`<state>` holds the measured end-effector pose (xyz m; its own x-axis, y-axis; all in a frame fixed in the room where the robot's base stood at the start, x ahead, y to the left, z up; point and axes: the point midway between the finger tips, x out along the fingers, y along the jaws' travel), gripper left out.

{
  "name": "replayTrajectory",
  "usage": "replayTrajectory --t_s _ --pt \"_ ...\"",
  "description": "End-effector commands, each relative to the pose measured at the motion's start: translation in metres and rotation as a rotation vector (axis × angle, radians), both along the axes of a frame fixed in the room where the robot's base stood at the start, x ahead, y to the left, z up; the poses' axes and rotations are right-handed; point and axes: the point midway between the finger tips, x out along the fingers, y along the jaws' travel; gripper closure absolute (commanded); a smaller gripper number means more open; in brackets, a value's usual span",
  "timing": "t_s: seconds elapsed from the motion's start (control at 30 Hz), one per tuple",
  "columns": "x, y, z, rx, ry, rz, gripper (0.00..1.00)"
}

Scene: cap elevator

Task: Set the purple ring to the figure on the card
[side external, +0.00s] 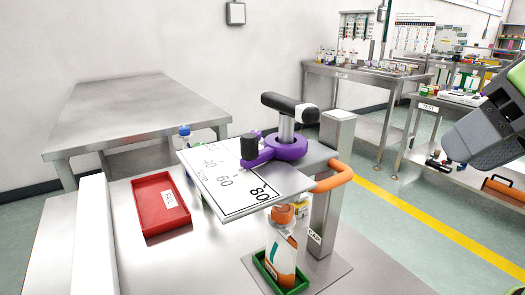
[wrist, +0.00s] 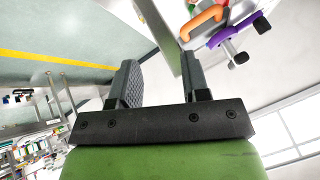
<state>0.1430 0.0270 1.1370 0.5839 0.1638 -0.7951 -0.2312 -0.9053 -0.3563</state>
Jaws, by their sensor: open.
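The purple ring (side external: 288,148) sits around a grey post on a white plate (side external: 222,192) printed with figures including 40, 60 and 80. The ring's arm reaches left to an upright black knob (side external: 249,147). A black handle (side external: 288,107) tops the post. The ring also shows in the wrist view (wrist: 222,37), at the top right. My gripper (wrist: 157,62) is open and empty, apart from the ring. I cannot tell which label is the card.
An orange handle (side external: 334,177) curves out by a grey column (side external: 332,185). An orange and white bottle (side external: 281,250) stands in a green tray (side external: 272,281) under the plate's front. A red tray (side external: 160,207) lies at the left. Clear floor separates my arm from the fixture.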

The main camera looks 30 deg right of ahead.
Motion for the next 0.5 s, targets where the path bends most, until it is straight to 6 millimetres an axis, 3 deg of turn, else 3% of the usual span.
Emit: replayTrajectory --t_s 0.07,0.13,0.27,0.5 --pt "0.0 0.0 0.0 0.0 0.0 0.0 0.57" --pt "0.0 0.0 0.0 0.0 0.0 0.0 0.51" --pt "0.006 0.002 0.007 -0.007 0.022 0.019 0.51" --pt "0.052 0.021 0.05 -0.097 0.171 0.09 0.51"
